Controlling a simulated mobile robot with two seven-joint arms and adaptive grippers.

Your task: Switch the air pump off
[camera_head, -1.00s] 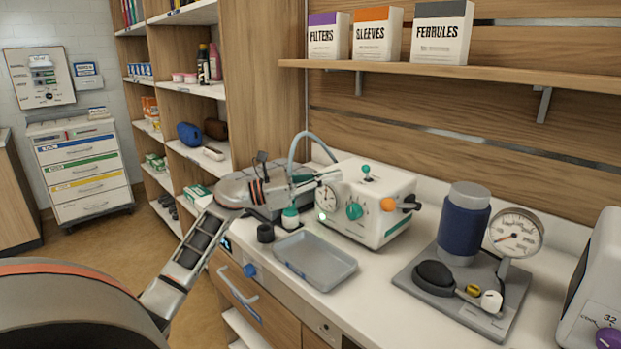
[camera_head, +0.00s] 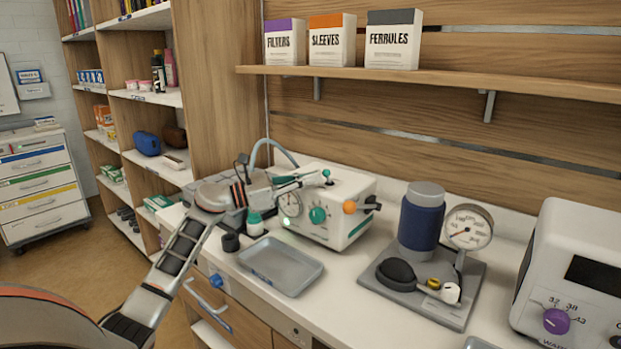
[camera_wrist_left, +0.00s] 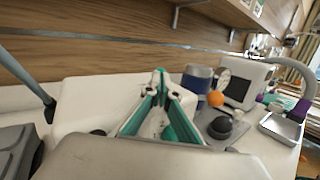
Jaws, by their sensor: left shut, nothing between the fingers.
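The orange ball (camera_wrist_left: 216,99) shows to the right. My right gripper is not in view.
To the right are a blue cylinder (camera_head: 420,228) with a gauge (camera_head: 468,227) on a grey base and a white warmer (camera_head: 575,270). A shelf (camera_head: 440,80) with cartons runs above.

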